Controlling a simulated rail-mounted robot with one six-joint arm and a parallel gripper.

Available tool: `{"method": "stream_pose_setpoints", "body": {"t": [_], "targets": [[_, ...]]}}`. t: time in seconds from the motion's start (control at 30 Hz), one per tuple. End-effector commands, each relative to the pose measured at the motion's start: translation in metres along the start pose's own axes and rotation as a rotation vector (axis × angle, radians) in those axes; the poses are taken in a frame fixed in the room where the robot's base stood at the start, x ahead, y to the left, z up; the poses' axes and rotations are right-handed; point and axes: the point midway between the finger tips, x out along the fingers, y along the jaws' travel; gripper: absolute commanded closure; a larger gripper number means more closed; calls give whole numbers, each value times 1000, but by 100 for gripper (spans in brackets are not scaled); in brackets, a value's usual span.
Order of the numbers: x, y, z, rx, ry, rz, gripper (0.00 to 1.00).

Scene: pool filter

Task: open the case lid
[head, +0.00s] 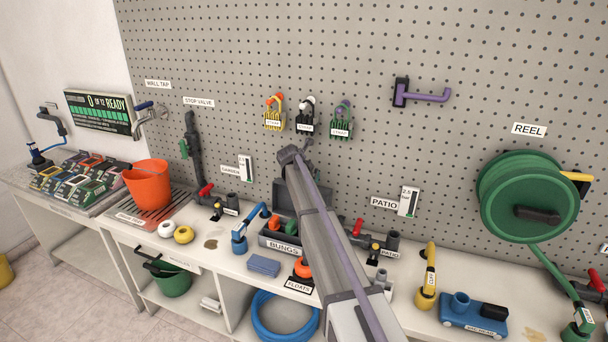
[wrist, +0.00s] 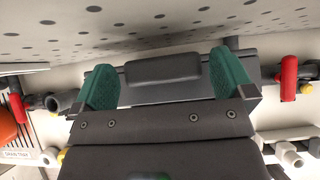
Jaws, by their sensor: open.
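The dark grey case (head: 268,241) labelled BUNGS stands on the bench against the pegboard, with an orange and a green bung visible inside. Its dark lid (head: 288,190) stands raised at the back of the case, partly hidden by my arm. In the wrist view my gripper (wrist: 163,62) is open, its two green fingers wide apart. Between them shows a dark rounded block, apparently a handle on the lid (wrist: 165,91). I cannot tell whether either finger touches it.
A red-handled valve (head: 206,190) stands left of the case and another (head: 357,228) right of it. A blue fitting (head: 239,243) is close at its left, and the floats (head: 303,268) are in front. The pegboard (head: 230,60) is close behind. A blue sponge (head: 263,266) lies near the bench edge.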

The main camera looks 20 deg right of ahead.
Motion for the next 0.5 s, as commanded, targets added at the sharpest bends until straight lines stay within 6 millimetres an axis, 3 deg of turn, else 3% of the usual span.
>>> {"method": "stream_pose_setpoints", "body": {"t": [0.03, 0.3, 0.5], "targets": [[-21, -2, 6, -1, 0, 0, 0], [-69, -3, -61, -2, 0, 1, 0], [-91, -1, -86, 0, 0, 1, 0]]}}
